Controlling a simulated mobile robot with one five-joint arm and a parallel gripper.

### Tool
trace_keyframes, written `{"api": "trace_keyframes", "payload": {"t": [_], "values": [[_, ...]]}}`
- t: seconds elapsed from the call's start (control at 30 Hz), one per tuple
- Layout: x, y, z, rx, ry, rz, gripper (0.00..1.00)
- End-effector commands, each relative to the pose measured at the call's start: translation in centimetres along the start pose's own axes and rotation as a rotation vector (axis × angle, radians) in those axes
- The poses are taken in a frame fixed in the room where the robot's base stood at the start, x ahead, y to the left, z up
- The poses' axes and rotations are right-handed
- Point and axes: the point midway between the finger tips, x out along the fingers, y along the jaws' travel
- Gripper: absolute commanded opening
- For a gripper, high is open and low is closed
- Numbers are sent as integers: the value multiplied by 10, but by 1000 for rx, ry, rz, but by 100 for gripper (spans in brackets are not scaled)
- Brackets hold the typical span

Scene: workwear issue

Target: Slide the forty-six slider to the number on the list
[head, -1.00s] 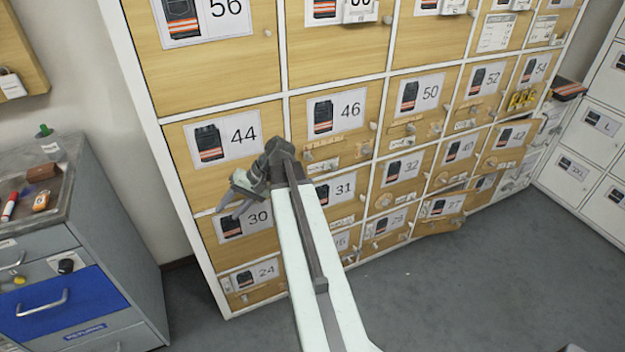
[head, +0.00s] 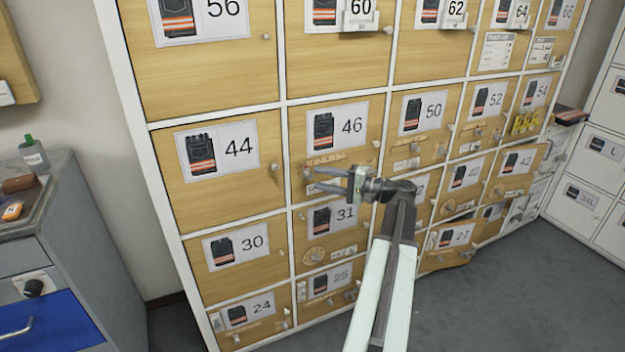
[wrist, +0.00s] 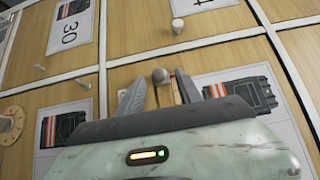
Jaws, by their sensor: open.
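The wooden door marked 46 (head: 370,107) carries a picture card with a vest. Below the card are a strip with small markings and, at its left end, the slider's small knob (head: 306,172). My gripper (head: 312,180) is open in front of the lower left of this door. In the wrist view the knob (wrist: 160,75) shows between the two finger tips, with a gap to each finger. Whether a finger touches it cannot be told. My gripper hides part of the slider's track. Printed sheets, possibly the list, hang on door 64 (head: 495,52) and door 66 (head: 541,51); their text is too small to read.
Door 44 (head: 220,180) is left, with its own knob (head: 275,167). Door 31 (head: 300,240) is below and door 50 (head: 398,150) to the right. A grey cabinet with a blue drawer (head: 60,325) stands at left. The floor (head: 500,300) at lower right is clear.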

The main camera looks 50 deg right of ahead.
Motion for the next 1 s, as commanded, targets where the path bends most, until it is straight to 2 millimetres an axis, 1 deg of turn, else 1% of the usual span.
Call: {"api": "trace_keyframes", "payload": {"t": [0.03,0.1,0.2,0.3,0.47,0.5,0.57,0.6,0.63,0.67,1.0], "values": [[9,0,1,0,-2,0,42],[19,0,0,0,-2,0,42],[28,0,0,0,-1,1,42],[32,0,0,0,-1,1,42],[32,0,0,0,-1,1,42],[32,0,0,0,-1,1,39],[32,0,0,0,-1,1,22],[32,0,0,0,-1,1,11],[32,0,0,0,-1,1,3],[32,0,0,0,-1,1,0],[32,1,1,0,-2,2,0]]}}
